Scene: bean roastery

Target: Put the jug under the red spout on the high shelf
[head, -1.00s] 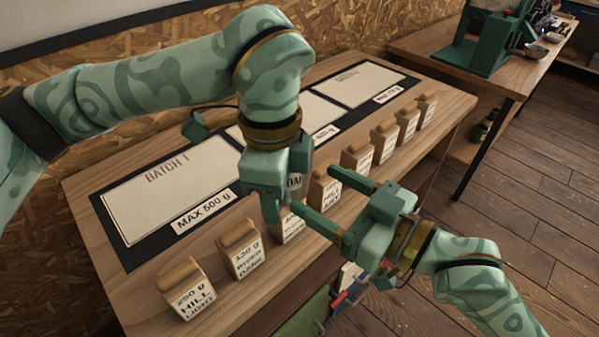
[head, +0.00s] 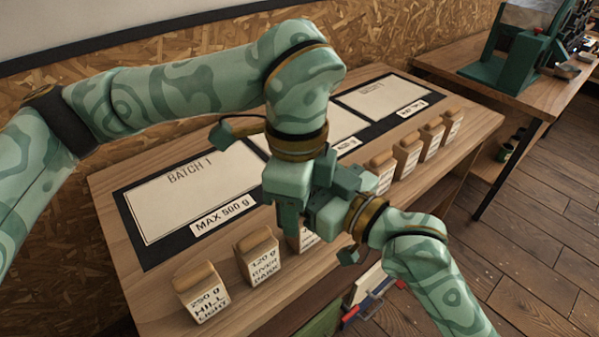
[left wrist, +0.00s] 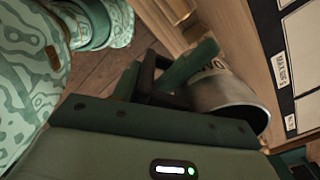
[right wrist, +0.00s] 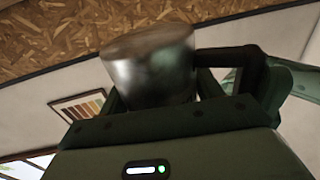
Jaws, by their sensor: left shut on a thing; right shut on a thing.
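The jug is a metal vessel with a dark handle. In the left wrist view the jug (left wrist: 232,92) is at the right, its handle (left wrist: 146,76) between the fingers of my left gripper (left wrist: 165,75). In the right wrist view the jug (right wrist: 150,65) stands above my right gripper, with its handle out to the right. Both grippers are shut on the jug. In the head view my left gripper (head: 288,205) and right gripper (head: 320,208) meet over the front of the table, and they and the arms hide the jug. I see no red spout or high shelf.
The wooden table (head: 120,215) bears a dark mat with pale batch cards (head: 190,190) and a row of labelled bean blocks, including one marked Hill Light (head: 201,293). A green machine (head: 515,50) stands on another bench at the right. Wooden floor (head: 530,200) lies clear at the right.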

